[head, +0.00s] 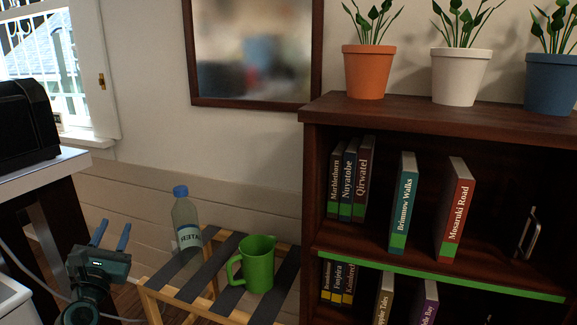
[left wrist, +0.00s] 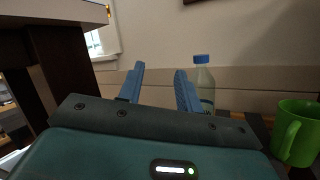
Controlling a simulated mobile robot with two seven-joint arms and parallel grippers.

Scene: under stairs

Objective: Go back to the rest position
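My left gripper (head: 111,236) is at the lower left of the head view, left of the slatted rack. Its two blue fingers (left wrist: 160,88) stand apart with nothing between them in the left wrist view. A clear water bottle (head: 186,222) with a blue cap stands upright on the rack. In the left wrist view the bottle (left wrist: 204,82) shows just behind and right of the right finger, apart or touching I cannot tell. A green mug (head: 259,265) stands on the rack, right of the bottle. My right gripper is in neither view.
The wooden rack (head: 170,289) with dark slats stands beside a dark bookcase (head: 311,200) holding several books. Potted plants in orange (head: 368,72), white (head: 460,77) and blue (head: 551,84) pots stand on top. A table (head: 45,168) with a black appliance (head: 27,122) is at left.

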